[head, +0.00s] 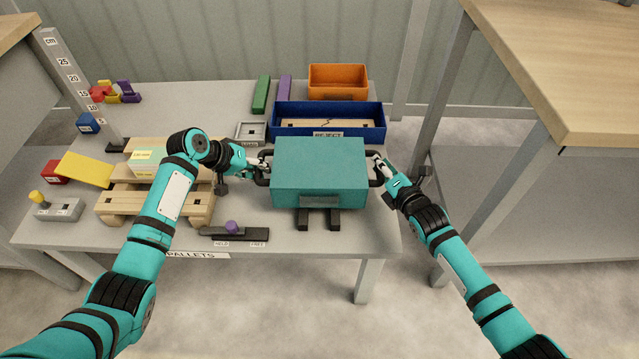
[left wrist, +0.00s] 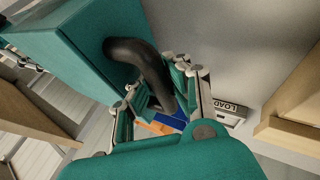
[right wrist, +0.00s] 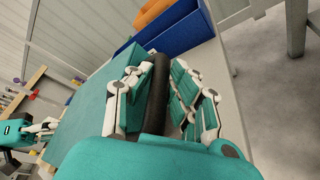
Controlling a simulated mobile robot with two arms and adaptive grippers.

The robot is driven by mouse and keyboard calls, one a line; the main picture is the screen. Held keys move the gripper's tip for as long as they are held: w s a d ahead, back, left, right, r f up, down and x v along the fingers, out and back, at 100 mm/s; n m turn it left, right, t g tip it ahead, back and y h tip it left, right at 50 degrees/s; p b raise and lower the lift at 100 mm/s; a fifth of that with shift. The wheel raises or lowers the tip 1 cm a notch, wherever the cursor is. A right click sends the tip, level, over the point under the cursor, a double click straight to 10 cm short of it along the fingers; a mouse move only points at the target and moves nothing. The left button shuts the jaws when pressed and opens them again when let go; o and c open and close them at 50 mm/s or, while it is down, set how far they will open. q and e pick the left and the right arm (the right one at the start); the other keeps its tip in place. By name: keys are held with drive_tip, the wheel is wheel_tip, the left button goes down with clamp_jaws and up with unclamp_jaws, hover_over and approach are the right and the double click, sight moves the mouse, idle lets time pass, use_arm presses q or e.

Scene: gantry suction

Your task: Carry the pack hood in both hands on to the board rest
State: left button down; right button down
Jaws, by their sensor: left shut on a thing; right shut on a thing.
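The pack hood (head: 320,165) is a teal box with a black loop handle at each side. It sits level in the middle of the head view, over two dark rails (head: 303,220) that look like the board rest. The rails stick out below its front edge; whether it touches them I cannot tell. My left gripper (head: 264,164) is shut on the left handle, which shows in the left wrist view (left wrist: 140,60). My right gripper (head: 379,168) is shut on the right handle, which shows between the fingers in the right wrist view (right wrist: 157,95).
A wooden pallet (head: 150,205) lies left of the hood. The blue REJECT tray (head: 375,122) is close behind it, with an orange bin (head: 338,78) further back. A dark slider with a purple knob (head: 232,227) is at the front edge. A wooden-topped bench (head: 560,70) stands right.

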use_arm(q)
drive_tip(key=shift+f, duration=0.4)
use_arm(e)
drive_tip(key=shift+d+f, duration=0.1)
drive_tip(key=shift+f, duration=0.3)
use_arm(q)
drive_tip(key=c, duration=1.3)
unclamp_jaws()
drive_tip(key=shift+r, duration=0.2)
use_arm(e)
drive_tip(key=c, duration=1.2)
unclamp_jaws()
drive_tip(key=shift+r, duration=0.2)
drive_tip(key=shift+s, duration=0.1)
use_arm(q)
drive_tip(key=v, duration=1.2)
drive_tip(key=shift+a, duration=0.1)
use_arm(e)
drive_tip(key=v, duration=1.2)
use_arm(q)
drive_tip(key=o, duration=0.8)
